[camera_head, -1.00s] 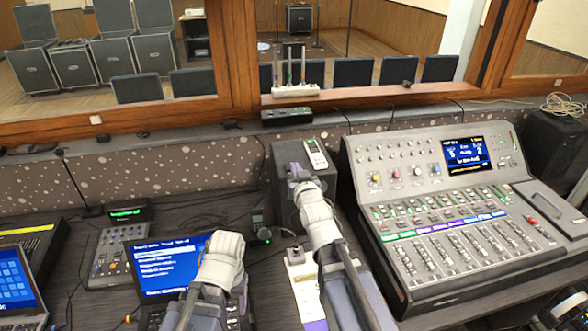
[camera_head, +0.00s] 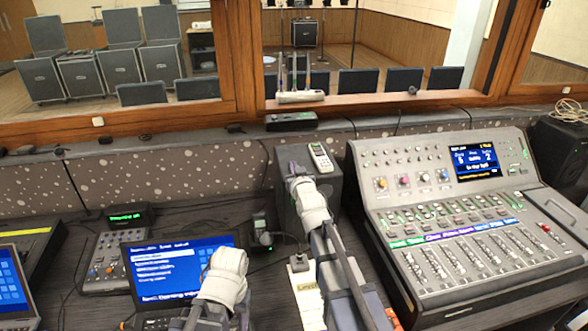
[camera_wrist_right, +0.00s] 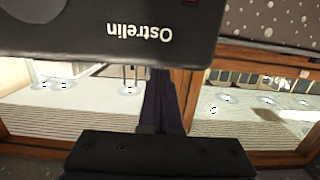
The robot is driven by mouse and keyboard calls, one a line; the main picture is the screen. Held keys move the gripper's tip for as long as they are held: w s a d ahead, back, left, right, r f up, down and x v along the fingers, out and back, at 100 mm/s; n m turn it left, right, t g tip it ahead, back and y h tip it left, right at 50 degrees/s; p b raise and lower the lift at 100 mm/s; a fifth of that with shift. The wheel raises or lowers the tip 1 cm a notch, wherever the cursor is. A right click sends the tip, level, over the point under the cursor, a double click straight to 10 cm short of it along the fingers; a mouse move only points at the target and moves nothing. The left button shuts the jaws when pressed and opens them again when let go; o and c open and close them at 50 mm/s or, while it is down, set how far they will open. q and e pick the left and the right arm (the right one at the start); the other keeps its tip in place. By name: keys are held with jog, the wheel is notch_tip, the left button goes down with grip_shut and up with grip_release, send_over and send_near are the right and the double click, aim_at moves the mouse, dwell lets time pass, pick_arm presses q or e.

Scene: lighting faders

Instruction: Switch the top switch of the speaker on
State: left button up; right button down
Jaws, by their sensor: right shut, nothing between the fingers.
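The speaker is the dark box (camera_head: 335,190) behind my right arm in the head view, and much of its front is hidden. In the right wrist view the dark box (camera_wrist_right: 100,40) fills the top, with the upside-down word "Ostrelin". My right gripper (camera_head: 293,165) is shut and empty in front of the speaker's upper left part. In the wrist view its fingers (camera_wrist_right: 158,76) reach the box's edge; contact cannot be told. My left arm shows at lower left, but its gripper does not.
A white handset (camera_head: 320,157) lies on the speaker. The mixing console (camera_head: 450,210) stands close on the right. A blue-screened device (camera_head: 180,265) and a small mixer (camera_head: 118,258) are on the left. The padded wall and wooden window frame (camera_head: 240,60) rise behind.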

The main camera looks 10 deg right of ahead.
jog(key=shift+w+g+p, duration=0.15)
jog(key=shift+g+p, duration=0.25)
jog(key=shift+p, duration=0.35)
jog(key=shift+f, duration=0.25)
jog(key=shift+r+p, duration=0.35)
jog(key=shift+r, duration=0.1)
jog(key=r+p, duration=0.4)
jog(key=shift+w+r, duration=0.1)
jog(key=shift+w, duration=0.15)
jog(key=s+r+p, duration=0.2)
jog(key=s, duration=0.7)
jog(key=shift+s+r+p, duration=0.25)
jog(key=shift+p, duration=0.1)
